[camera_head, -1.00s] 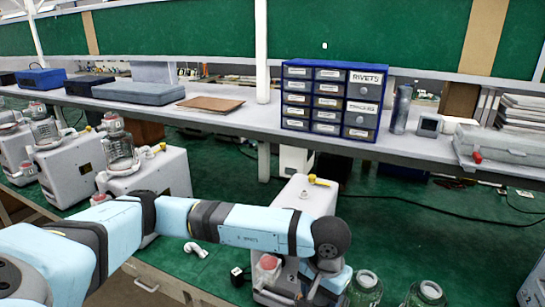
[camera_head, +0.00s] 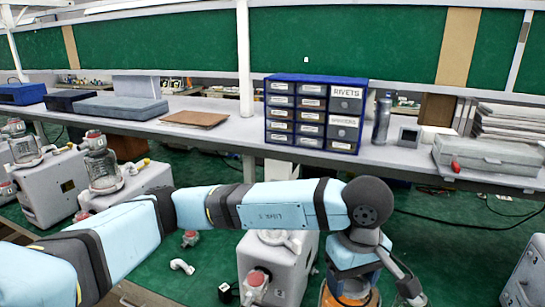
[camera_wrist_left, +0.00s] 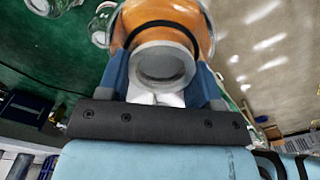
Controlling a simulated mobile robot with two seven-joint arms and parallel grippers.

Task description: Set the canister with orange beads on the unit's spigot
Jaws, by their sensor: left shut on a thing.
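The canister with orange beads (camera_wrist_left: 190,22) is held between the two blue fingers of my left gripper (camera_wrist_left: 163,78). Its grey round open neck faces the wrist camera; its far end is out of frame. In the head view a bit of the orange canister (camera_head: 345,297) shows at the bottom edge, below my left wrist, with most of it hidden or cut off. The white unit (camera_head: 282,268) stands just left of my wrist, partly behind my forearm. A pale fitting (camera_head: 276,238) shows on its top; I cannot tell if this is the spigot. My right gripper is not in view.
Several white units (camera_head: 50,188) with clear glass canisters (camera_head: 103,170) stand at the left. A red-capped fitting (camera_head: 257,281) is on the near unit's front. A white elbow piece (camera_head: 182,266) lies on the green surface. A bench with a blue drawer cabinet (camera_head: 316,113) runs behind.

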